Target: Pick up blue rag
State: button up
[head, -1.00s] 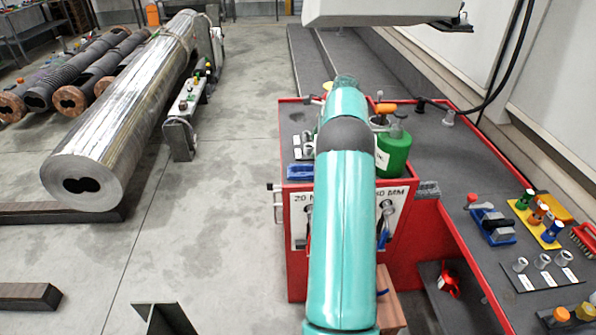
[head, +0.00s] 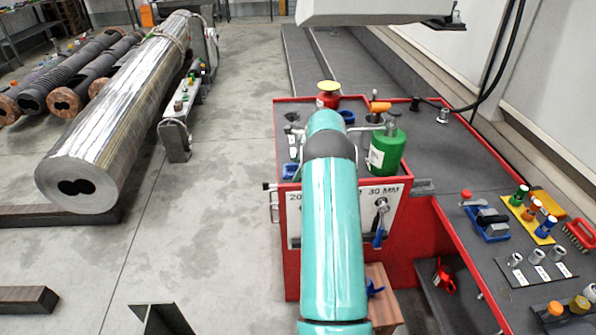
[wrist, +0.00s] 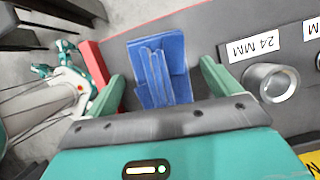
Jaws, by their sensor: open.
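The blue rag (wrist: 158,72) lies folded on the dark bench top in the wrist view, close to the red edge. My gripper (wrist: 160,85) is open, with one green finger on each side of the rag and a gap to each. The near end of the rag is hidden behind the gripper body. In the head view a bit of the blue rag (head: 290,172) shows at the left corner of the red bench, mostly hidden by my arm. The gripper itself is hidden in the head view.
The red bench (head: 283,225) carries a green canister (head: 386,150) and a red can with yellow top (head: 328,95). A metal socket (wrist: 272,84) by a 24 MM label stands right of the rag in the wrist view.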

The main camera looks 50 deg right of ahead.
aim_at(295, 163)
jog(key=c, duration=1.1)
jog(key=shift+r, duration=0.55)
notch_tip(295, 163, up, 2)
jog(key=shift+r, duration=0.15)
jog(key=s+a+r, duration=0.2)
jog(key=s+r, duration=0.1)
jog(key=s+a+r, duration=0.3)
jog(key=s, duration=0.1)
jog(key=s+a+r, duration=0.3)
jog(key=s, duration=0.1)
jog(key=shift+s+a+r, duration=0.1)
jog(key=shift+s+r, duration=0.1)
jog(key=shift+r, duration=0.1)
